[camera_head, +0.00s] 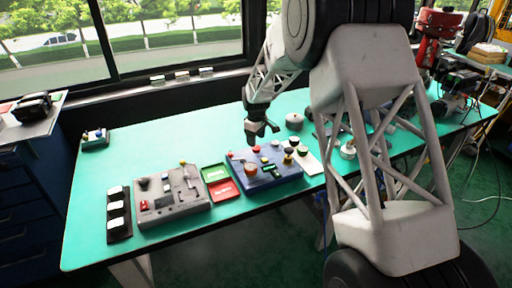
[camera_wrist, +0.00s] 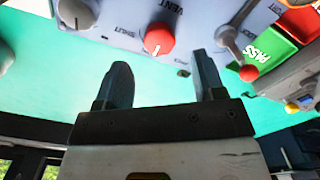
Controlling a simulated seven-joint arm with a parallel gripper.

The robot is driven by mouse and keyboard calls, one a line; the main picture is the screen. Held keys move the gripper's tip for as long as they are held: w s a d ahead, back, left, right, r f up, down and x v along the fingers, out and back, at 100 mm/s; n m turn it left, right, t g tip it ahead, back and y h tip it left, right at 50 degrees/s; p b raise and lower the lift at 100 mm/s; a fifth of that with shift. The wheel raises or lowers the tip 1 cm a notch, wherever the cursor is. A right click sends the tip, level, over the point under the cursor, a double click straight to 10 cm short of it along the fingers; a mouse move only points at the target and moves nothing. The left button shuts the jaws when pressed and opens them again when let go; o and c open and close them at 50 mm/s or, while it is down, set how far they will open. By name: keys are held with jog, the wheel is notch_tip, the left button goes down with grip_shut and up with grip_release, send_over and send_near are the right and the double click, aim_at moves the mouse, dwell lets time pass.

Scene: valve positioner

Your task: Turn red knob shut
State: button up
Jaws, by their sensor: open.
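The red knob (camera_wrist: 159,40) sits near the edge of the control panel (camera_wrist: 120,15) in the wrist view, with a white mark on its face. Lettering reading SHUT and VENT is printed around it. The knob also shows small in the head view (camera_head: 256,149), at the far side of the blue panel (camera_head: 285,181). My gripper (camera_wrist: 163,80) is open and empty, with its two fingers apart and the knob beyond the gap between their tips. In the head view my gripper (camera_head: 262,131) hangs just above the panel's far edge. I cannot tell its exact height.
A toggle lever with a red ball tip (camera_wrist: 249,73) stands close beside the right finger in the wrist view. A grey knob (camera_wrist: 76,13) is on the other side. A green PASS card (camera_wrist: 266,52) and a grey control box (camera_head: 172,206) lie beyond. Green tabletop (camera_head: 150,150) is clear behind.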

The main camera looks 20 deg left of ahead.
aim_at(256, 149)
jog(key=shift+f, duration=2.35)
jog(key=shift+c, duration=0.4)
jog(key=c, duration=0.8)
jog(key=shift+c, duration=0.2)
